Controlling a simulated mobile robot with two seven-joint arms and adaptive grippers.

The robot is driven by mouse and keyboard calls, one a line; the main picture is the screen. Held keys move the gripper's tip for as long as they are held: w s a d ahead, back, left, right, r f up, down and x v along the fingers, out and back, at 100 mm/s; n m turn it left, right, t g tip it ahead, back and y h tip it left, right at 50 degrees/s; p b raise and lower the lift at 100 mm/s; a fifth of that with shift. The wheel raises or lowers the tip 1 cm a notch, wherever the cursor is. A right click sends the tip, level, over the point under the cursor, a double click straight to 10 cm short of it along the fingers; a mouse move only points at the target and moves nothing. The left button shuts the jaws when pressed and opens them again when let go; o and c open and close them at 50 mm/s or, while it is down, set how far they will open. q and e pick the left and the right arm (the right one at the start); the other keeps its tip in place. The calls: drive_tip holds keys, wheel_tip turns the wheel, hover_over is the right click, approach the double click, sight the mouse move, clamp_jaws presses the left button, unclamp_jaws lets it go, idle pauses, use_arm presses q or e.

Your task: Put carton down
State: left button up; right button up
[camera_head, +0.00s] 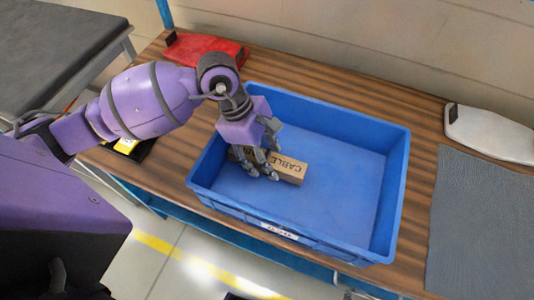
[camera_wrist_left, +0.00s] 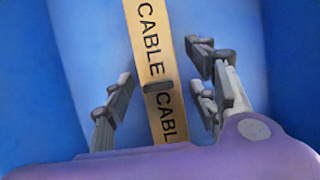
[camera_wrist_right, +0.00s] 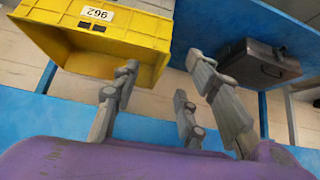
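The carton (camera_head: 288,168) is a long brown box with CABLE printed on it. It lies inside the blue bin (camera_head: 340,113), apparently flat on the bin floor, left of the middle. My left gripper (camera_head: 262,170) reaches down into the bin over the carton and hides part of it. In the left wrist view the carton (camera_wrist_left: 150,45) runs between the spread fingers of the left gripper (camera_wrist_left: 158,80), with gaps on both sides. My right gripper (camera_wrist_right: 160,72) is open and empty in the right wrist view.
The bin stands on a wooden bench (camera_head: 420,132). A red object (camera_head: 207,48) lies behind it, a white object (camera_head: 490,132) and a grey mat (camera_head: 480,220) to the right. The right wrist view shows a yellow bin (camera_wrist_right: 95,40) and a dark case (camera_wrist_right: 257,64).

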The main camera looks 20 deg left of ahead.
use_arm(q)
drive_tip(key=shift+r, duration=0.3)
drive_tip(key=v, duration=1.1)
drive_tip(key=shift+a+r, duration=0.25)
drive_tip(key=shift+r, duration=0.1)
